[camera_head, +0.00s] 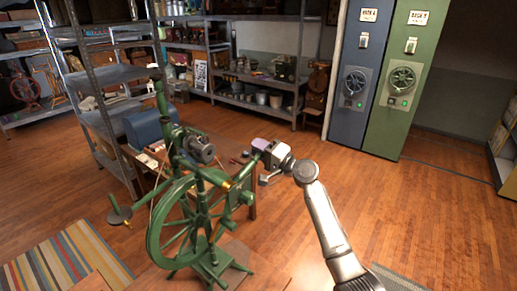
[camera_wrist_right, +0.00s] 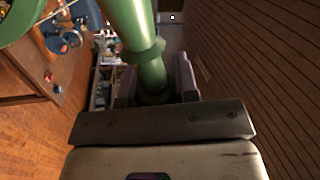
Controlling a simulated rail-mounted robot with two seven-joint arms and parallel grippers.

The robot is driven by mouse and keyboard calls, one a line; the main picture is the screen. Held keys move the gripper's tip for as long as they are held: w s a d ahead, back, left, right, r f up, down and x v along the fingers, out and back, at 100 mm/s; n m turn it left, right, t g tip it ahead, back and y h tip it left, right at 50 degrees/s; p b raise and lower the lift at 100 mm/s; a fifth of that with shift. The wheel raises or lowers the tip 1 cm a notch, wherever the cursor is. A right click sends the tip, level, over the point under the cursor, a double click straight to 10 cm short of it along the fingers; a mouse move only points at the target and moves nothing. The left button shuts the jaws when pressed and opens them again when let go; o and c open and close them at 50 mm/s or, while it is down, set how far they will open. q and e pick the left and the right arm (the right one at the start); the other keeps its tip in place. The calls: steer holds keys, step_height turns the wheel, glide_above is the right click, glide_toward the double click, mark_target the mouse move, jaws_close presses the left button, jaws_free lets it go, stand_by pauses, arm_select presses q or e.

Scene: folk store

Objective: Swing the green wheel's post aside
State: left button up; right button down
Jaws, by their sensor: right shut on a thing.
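The green spinning wheel (camera_head: 150,237) stands in the middle of the head view, with green spokes, a tall upright and a green base (camera_head: 215,262). A short green post (camera_head: 240,188) rises at its right side, leaning to the right. My right gripper (camera_head: 260,150) is at the upper end of this post. In the right wrist view, the green post (camera_wrist_right: 137,32) runs down between the fingers of the right gripper (camera_wrist_right: 154,88), which is shut on it. The fingertips hide part of the post. My left gripper is in neither view.
A wooden table (camera_head: 250,203) with a blue box (camera_head: 150,129) stands behind the wheel. Metal shelves (camera_head: 112,75) stand at the left. Blue (camera_head: 350,122) and green (camera_head: 385,135) cabinets stand at the back right.

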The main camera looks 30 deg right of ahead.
steer(key=shift+f, duration=0.2)
steer(key=c, duration=1.1)
jaws_free()
steer(key=shift+c, duration=0.2)
steer(key=shift+o, duration=1.4)
steer(key=shift+r, duration=0.1)
steer(key=b+v, duration=0.1)
steer(key=v, duration=1.2)
steer(key=shift+s, duration=0.35)
steer(key=shift+d, duration=0.15)
